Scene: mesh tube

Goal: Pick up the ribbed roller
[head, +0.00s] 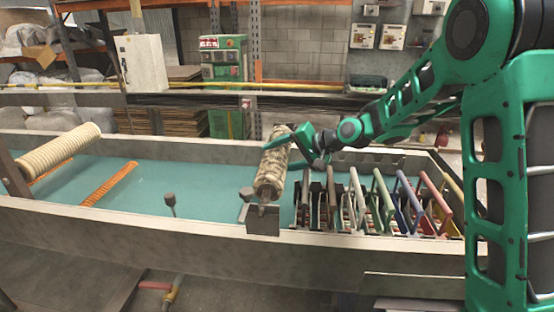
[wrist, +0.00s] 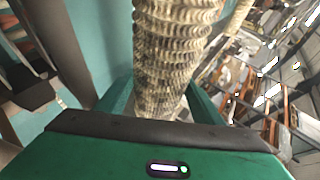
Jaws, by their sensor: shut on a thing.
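The ribbed roller (head: 271,172) is a cream and dark mottled cylinder, tilted over the teal bed in the middle of the head view. Its lower end is by a grey bracket at the near wall. My gripper (head: 288,147) reaches in from the right and is shut on the roller near its upper end. In the wrist view, the roller (wrist: 172,55) runs between the two green fingers of my gripper (wrist: 165,98). The finger contacts are partly hidden, and I cannot tell whether the roller is clear of its supports.
An orange strip (head: 110,184) lies on the bed. A row of coloured frames (head: 385,200) stands close right of the held roller. The grey trough wall (head: 130,222) runs along the near side.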

